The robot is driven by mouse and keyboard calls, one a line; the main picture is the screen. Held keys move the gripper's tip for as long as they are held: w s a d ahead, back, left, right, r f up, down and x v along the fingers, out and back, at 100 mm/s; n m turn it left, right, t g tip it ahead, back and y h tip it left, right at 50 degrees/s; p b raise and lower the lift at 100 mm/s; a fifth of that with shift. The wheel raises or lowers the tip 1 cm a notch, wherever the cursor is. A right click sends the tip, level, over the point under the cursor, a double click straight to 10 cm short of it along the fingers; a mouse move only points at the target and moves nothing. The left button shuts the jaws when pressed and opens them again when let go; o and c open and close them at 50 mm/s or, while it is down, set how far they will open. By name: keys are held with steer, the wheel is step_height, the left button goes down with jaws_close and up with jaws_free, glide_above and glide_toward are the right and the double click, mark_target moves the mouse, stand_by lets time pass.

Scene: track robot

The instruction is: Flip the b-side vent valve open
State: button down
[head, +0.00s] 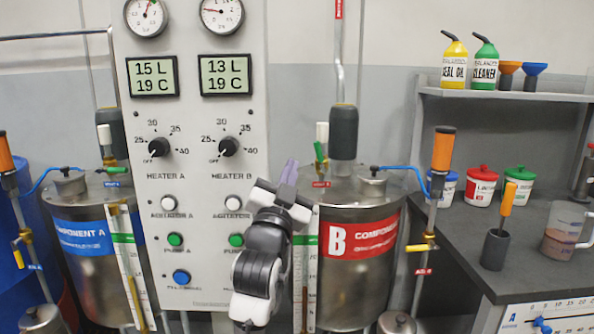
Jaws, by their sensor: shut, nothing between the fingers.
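The steel tank B (352,205) stands right of the panel, with a red B label (345,238). On its lid, the b-side vent valve has a green lever (319,151) that stands steep, leaning slightly. A white cap (322,131) is above it and a small red tag (321,184) below. My gripper (290,168) has purple fingers, shut and empty, pointing up. In the picture it is just left of the green lever, with a small gap; the depth between them is unclear. My arm covers part of the panel's lower right.
The panel (190,110) with gauges, knobs and buttons stands left of my gripper. Tank A (88,262) is at left. An orange-handled valve pipe (443,150) and a workbench (520,265) are at right.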

steer(key=s+a+f+b, duration=0.1)
steer(key=s+a, duration=0.2)
steer(key=s, duration=0.2)
steer(key=shift+s+a+f, duration=0.15)
steer(key=shift+s+a, duration=0.05)
